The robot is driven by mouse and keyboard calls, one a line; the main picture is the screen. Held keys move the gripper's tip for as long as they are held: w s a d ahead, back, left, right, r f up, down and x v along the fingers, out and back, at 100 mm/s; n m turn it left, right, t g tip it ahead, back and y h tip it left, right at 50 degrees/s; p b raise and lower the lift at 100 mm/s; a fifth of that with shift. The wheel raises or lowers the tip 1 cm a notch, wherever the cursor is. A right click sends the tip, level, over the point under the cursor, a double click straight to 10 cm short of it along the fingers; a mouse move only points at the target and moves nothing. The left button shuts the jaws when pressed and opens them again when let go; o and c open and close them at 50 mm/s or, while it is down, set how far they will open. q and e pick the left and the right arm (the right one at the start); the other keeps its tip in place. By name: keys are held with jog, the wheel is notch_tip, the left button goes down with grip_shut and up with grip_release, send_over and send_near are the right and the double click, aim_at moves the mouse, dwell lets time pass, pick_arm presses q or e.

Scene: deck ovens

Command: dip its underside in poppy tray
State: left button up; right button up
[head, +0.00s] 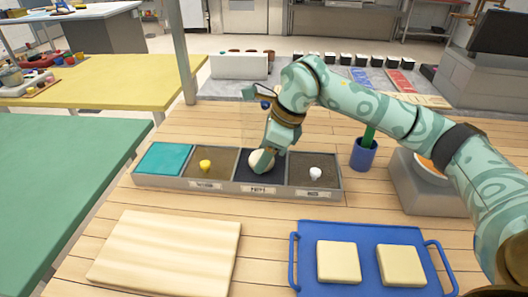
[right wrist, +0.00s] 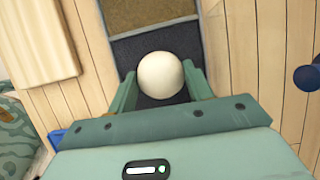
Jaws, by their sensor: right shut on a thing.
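A round cream-white dough ball (head: 257,161) is held in my right gripper (head: 270,160). It also shows in the right wrist view (right wrist: 161,75), between the two green fingers. The ball is over the dark poppy compartment (head: 245,184) of a long grey divided tray (head: 222,191); the front label seems to read poppy. In the right wrist view the dark poppy bed (right wrist: 182,39) lies under and around the ball. The ball's underside is hidden, so I cannot tell if it touches the seeds. My left gripper is not in view.
In front are a wooden board (head: 165,250) and a blue tray (head: 310,235) with two pale square slabs. A blue cup (head: 363,155) stands right.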

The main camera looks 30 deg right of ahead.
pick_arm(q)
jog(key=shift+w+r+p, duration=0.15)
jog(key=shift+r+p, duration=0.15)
pick_arm(e)
jog(key=shift+f, duration=0.1)
dwell(1.1)
